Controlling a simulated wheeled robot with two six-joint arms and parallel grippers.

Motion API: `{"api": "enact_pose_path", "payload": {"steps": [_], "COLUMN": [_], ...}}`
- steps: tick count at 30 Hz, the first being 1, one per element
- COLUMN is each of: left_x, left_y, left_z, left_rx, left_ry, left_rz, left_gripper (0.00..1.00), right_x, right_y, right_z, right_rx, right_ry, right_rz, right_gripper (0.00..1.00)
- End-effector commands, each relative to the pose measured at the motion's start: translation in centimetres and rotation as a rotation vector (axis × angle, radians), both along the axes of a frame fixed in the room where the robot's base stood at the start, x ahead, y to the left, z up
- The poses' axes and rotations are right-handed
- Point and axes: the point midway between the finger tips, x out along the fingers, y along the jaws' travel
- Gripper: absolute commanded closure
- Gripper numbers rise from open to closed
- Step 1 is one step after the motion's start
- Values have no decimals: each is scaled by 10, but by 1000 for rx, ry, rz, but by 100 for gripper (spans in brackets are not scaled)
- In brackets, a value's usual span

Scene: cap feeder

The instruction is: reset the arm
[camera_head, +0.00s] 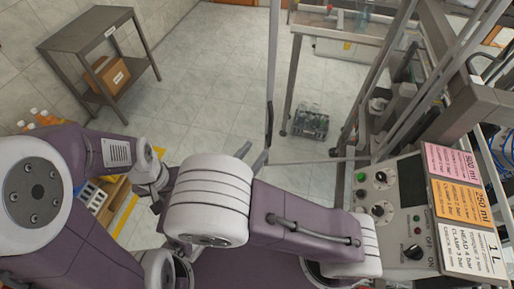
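My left arm (105,152), purple and white, comes in from the left, and its far end passes behind the white joint of my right arm. I cannot make out the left gripper. My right arm (300,222) is bent across the lower middle, with a large white joint (207,200). Small dark grey parts that look like the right gripper (252,155) show just beyond that joint. The joint hides most of them, so I cannot tell whether it is open or shut. I see nothing held.
A control panel (395,190) with knobs and coloured label cards (460,195) stands close at the right, beside a metal frame (385,75). A grey table (85,33) with a cardboard box (107,75) is at upper left. A clear crate (310,122) sits on open tiled floor.

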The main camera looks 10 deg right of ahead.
Motion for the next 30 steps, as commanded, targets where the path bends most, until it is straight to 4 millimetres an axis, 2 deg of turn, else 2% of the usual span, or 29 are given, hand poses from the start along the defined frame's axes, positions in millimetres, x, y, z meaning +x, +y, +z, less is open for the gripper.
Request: {"api": "enact_pose_path", "payload": {"steps": [12,14,16,18,21,23,25,27,30], "left_x": [0,0,0,0,0,0,0,0,0], "left_y": [0,0,0,0,0,0,0,0,0], "left_z": [0,0,0,0,0,0,0,0,0], "left_rx": [0,0,0,0,0,0,0,0,0], "left_ry": [0,0,0,0,0,0,0,0,0], "left_rz": [0,0,0,0,0,0,0,0,0], "left_gripper": [64,64,64,64,64,64,64,64,64], "right_x": [1,1,0,-13,-51,-72,-86,-85,-66], "right_y": [-2,-13,-42,-85,-131,-139,-134,-125,-118], "right_z": [0,-4,-14,-33,-69,-88,-104,-113,-114], "right_rx": [5,31,111,264,592,805,1064,1314,1614], "right_ry": [2,19,61,116,146,115,27,-112,-352], "right_rz": [-8,-52,-176,-387,-771,-984,-1215,-1413,-1608], "right_gripper": [66,66,66,66,66,66,66,66,66]}}
